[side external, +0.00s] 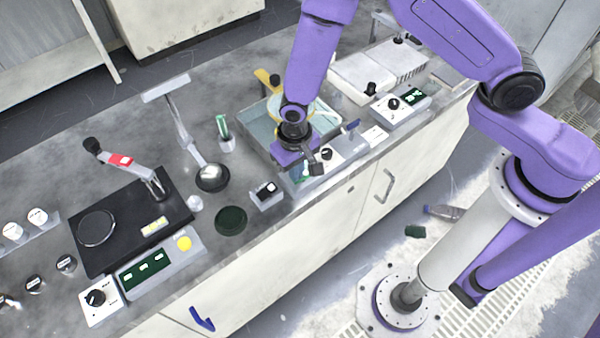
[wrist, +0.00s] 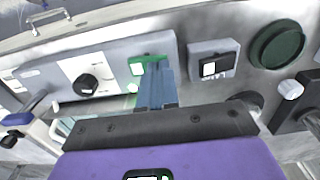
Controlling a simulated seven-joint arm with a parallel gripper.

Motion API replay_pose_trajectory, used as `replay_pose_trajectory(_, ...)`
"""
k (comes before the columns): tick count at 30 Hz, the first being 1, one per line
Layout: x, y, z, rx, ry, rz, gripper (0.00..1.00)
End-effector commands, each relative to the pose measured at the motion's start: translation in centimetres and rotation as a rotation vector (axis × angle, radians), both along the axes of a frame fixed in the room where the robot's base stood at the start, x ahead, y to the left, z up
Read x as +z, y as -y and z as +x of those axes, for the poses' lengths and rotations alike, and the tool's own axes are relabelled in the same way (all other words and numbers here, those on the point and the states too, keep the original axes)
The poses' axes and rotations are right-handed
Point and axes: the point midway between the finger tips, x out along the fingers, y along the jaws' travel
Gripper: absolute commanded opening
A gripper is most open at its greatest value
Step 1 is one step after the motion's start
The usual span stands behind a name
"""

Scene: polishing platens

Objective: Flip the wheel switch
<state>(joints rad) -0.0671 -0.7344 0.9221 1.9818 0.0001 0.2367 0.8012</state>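A green switch (wrist: 140,64) sits on the pale front panel (wrist: 117,60) of the polisher in the wrist view. My gripper (wrist: 154,72) reaches over this panel, its two blue fingers side by side with no clear gap. The fingertips overlap the lower right of the green switch; I cannot tell whether they touch it. In the side view my gripper (side external: 312,168) is low over the polisher's front edge and hides part of the panel. A dark round knob (wrist: 86,84) is on the same panel, left of the switch.
A small grey box with a black-and-white switch (wrist: 207,67) stands beside the panel; it also shows in the side view (side external: 267,193). A dark green disc (side external: 231,221) lies near it. The polisher's basin (side external: 262,122) is behind my gripper. A black press (side external: 130,220) stands farther left.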

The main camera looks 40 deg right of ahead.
Motion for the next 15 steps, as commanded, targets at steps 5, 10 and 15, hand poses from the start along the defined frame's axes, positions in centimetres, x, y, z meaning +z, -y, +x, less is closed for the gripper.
replay_pose_trajectory(5, -0.29, 0.09, -0.02, -0.001, -0.002, -0.002, 0.00)
replay_pose_trajectory(10, -0.49, 0.10, -0.03, -0.001, -0.002, -0.002, 0.00)
replay_pose_trajectory(15, 0.05, 0.05, 0.04, -0.001, 0.000, 0.000, 0.00)
